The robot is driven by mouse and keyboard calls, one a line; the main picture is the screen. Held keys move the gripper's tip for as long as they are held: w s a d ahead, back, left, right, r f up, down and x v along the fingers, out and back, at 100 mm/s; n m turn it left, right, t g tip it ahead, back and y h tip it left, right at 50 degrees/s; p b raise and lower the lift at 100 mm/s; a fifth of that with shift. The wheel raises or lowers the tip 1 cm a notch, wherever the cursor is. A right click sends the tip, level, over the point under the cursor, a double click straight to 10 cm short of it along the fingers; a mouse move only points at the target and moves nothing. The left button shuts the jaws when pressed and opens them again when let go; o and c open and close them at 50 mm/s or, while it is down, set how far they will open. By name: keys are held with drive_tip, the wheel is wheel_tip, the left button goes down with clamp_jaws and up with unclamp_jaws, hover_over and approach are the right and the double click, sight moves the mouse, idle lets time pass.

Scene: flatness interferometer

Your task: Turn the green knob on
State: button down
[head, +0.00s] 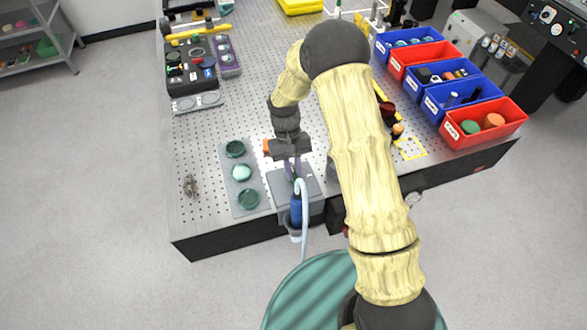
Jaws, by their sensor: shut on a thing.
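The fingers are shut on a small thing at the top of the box. A bit of green shows between them, which looks like the green knob (291,177), mostly hidden by the fingers. How far the knob is turned cannot be seen. Left of the box, a grey plate (229,172) carries three round green pieces, the middle one paler.
A blue bottle (296,209) with a pale tube sits in a holder at the table's front edge. Red and blue bins (484,140) line the right side. A black tray (187,84) of parts stands back left.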

drive_tip(key=c, duration=1.4)
unclamp_jaws()
drive_tip(key=b+v, duration=0.3)
drive_tip(key=v, duration=1.4)
drive_tip(key=shift+r, duration=0.25)
drive_tip(key=shift+d, duration=0.1)
drive_tip(key=s+d+f+m+t+y, duration=0.1)
drive_tip(key=s+d+m+t, duration=0.2)
drive_tip(key=s+d+t, duration=0.4)
drive_tip(key=s+d, duration=0.8)
drive_tip(key=s, duration=0.4)
drive_tip(key=shift+f, duration=0.4)
